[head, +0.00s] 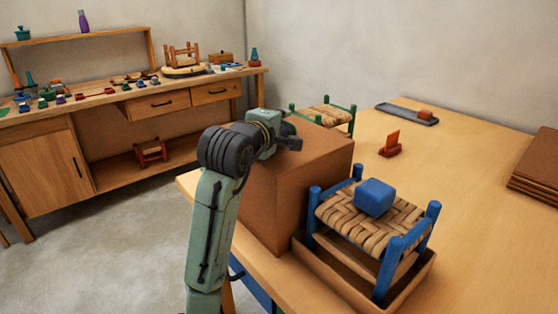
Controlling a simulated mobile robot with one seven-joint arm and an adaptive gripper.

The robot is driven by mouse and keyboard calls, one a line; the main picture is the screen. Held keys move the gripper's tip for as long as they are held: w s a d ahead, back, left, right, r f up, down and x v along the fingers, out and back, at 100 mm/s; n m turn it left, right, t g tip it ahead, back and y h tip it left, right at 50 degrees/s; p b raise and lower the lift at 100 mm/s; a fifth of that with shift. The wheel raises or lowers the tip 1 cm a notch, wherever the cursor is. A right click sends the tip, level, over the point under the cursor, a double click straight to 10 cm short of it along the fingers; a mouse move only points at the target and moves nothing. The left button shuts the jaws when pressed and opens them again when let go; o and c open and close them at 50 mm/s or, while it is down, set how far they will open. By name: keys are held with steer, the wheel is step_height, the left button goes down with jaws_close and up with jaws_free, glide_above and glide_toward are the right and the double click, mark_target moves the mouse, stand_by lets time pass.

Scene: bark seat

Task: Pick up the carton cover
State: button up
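A tall brown box (285,200), which looks like the carton cover, stands on the light wooden table near its left edge. My gripper (294,142) is over the left part of the box's top, at the end of my raised arm. Its fingers are small and dark here, and I cannot tell whether they are open or touching the box. A shallow carton tray (408,300) sits right of the box. A stool with blue legs and a woven seat (365,221) stands in it, with a blue block (375,196) on the seat.
A green-legged woven stool (327,112) stands behind the box. An orange-red holder (390,146), a grey tray (407,115) and stacked brown sheets (537,168) lie farther right. The table's right middle is clear. A cluttered workbench (120,104) stands at the back left.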

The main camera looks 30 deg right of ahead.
steer(key=shift+w+d, duration=0.1)
jaws_close()
stand_by(0.8)
